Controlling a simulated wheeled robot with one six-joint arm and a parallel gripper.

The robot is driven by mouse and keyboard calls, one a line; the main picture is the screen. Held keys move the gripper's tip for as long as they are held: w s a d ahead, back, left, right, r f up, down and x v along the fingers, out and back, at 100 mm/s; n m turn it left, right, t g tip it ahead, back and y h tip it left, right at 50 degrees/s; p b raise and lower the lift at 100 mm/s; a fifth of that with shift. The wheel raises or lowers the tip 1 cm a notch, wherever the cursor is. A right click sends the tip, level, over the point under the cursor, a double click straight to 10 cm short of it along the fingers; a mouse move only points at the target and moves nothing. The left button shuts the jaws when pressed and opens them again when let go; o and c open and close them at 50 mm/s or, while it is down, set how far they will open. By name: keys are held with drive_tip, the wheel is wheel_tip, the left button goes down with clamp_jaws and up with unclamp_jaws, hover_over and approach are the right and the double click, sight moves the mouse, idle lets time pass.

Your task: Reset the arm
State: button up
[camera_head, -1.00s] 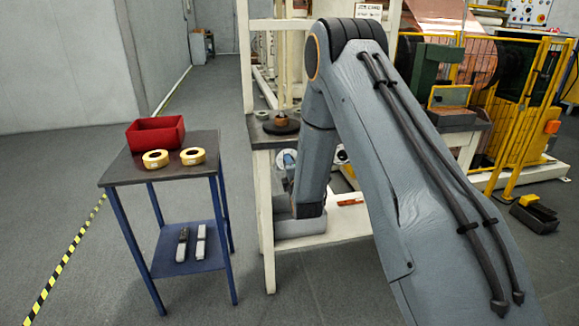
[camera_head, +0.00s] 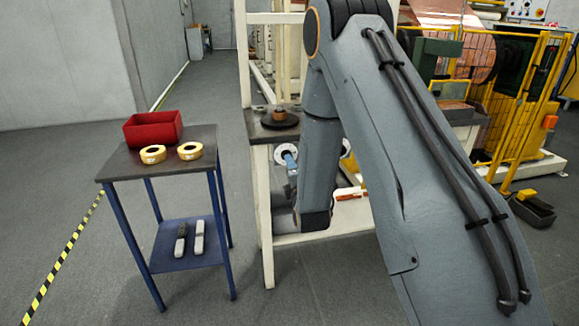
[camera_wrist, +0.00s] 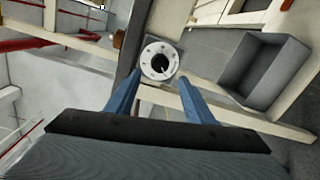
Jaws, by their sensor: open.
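My gripper (camera_wrist: 158,92) shows in the wrist view with its two blue fingers apart and nothing held between them. A white round flange (camera_wrist: 148,55) with a dark hole lies beyond the fingertips, seen between them. In the head view, my grey arm fills the middle and right, bent at the elbow near the top edge. The wrist end hangs low beside the cream rack (camera_head: 266,225). My fingers are not clearly made out in the head view; a small blue part and a white ring (camera_head: 281,150) show there.
A dark disc (camera_head: 278,121) lies on the rack. A grey bin (camera_wrist: 240,80) is at right in the wrist view. Yellow fencing (camera_head: 520,125) stands right.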

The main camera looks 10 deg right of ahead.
drive_tip(key=shift+s, duration=0.2)
drive_tip(key=shift+r, duration=0.1)
drive_tip(key=s+r+m+g+p, duration=0.2)
drive_tip(key=s+m+g, duration=0.3)
drive_tip(key=s, duration=0.8)
drive_tip(key=s+r+m+g+p, duration=0.2)
drive_tip(key=s+r+m+g, duration=0.2)
drive_tip(key=s, duration=1)
drive_tip(key=s+r+m+g+p, duration=0.3)
drive_tip(key=s+m+g, duration=0.5)
drive_tip(key=s+m, duration=0.3)
drive_tip(key=s+r, duration=0.1)
drive_tip(key=s, duration=0.1)
drive_tip(key=shift+s+d+y, duration=0.25)
drive_tip(key=shift+s+y, duration=0.05)
drive_tip(key=shift+s, duration=0.1)
